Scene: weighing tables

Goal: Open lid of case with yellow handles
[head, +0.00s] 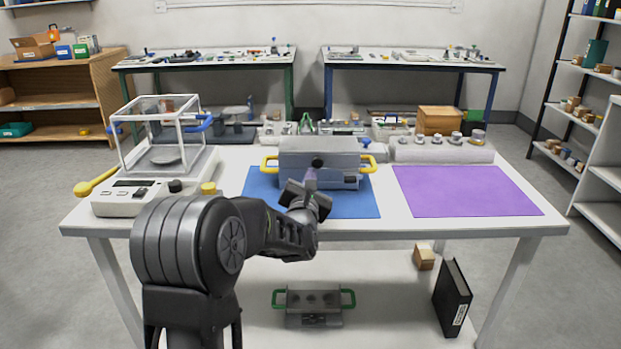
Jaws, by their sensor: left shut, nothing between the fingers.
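The grey case with yellow handles (345,160) stands on the blue mat (365,205) at the middle of the table. One yellow handle sticks out at each side. A dark round knob (317,162) shows at the front of the case. The lid looks down, but my arm covers part of the front. My left gripper (311,180) is shut and empty, just in front of the case and below the knob. I cannot tell whether it touches the case. My right gripper is not in view.
A balance with a clear draft shield (125,200) stands at the left. A purple mat (465,190) lies bare at the right, with a row of weights (440,155) behind it. A case with green handles (313,300) and a black binder (452,300) are on the lower shelf.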

